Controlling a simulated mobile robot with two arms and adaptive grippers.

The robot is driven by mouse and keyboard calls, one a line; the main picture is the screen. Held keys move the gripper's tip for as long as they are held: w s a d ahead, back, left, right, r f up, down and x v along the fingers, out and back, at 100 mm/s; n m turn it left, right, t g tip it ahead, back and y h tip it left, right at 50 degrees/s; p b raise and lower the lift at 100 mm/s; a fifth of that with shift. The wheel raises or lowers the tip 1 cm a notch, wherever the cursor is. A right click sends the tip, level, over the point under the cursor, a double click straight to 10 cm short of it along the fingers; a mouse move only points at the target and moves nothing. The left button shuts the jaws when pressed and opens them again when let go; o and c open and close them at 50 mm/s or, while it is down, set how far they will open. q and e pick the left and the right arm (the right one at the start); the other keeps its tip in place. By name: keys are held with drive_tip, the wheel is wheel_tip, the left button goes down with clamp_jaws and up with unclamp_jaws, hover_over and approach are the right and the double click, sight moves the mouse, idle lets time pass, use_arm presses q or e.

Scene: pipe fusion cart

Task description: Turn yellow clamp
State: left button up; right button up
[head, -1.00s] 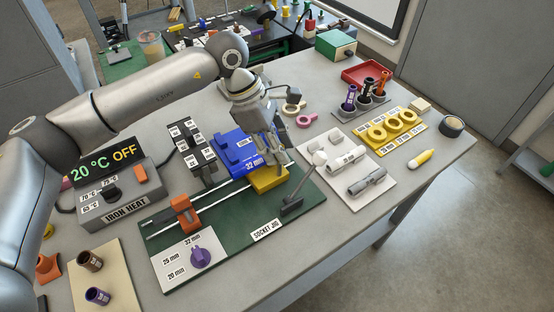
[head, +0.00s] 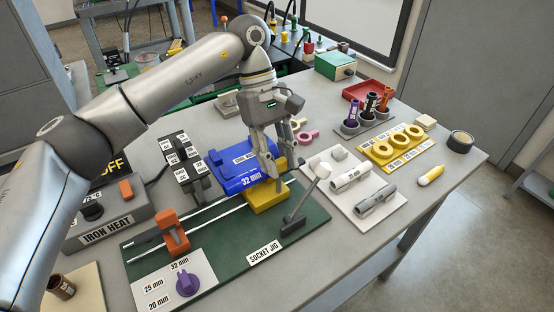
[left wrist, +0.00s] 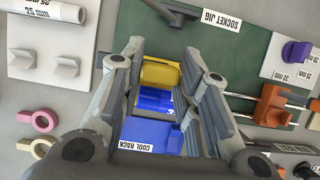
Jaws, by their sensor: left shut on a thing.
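My left gripper is shut on this yellow part, with one finger on each side. In the left wrist view the yellow clamp (left wrist: 160,73) lies between the fingers, with the blue block beside it. The fingers hide some of the clamp. My right gripper is not in view.
The blue cool rack block (head: 240,177) stands close behind the clamp. An orange clamp (head: 173,232) sits on the rails at left.

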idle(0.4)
use_arm(q)
drive_tip(key=o, duration=1)
drive_tip(key=v, duration=1.2)
drive_tip(key=shift+d, duration=0.15)
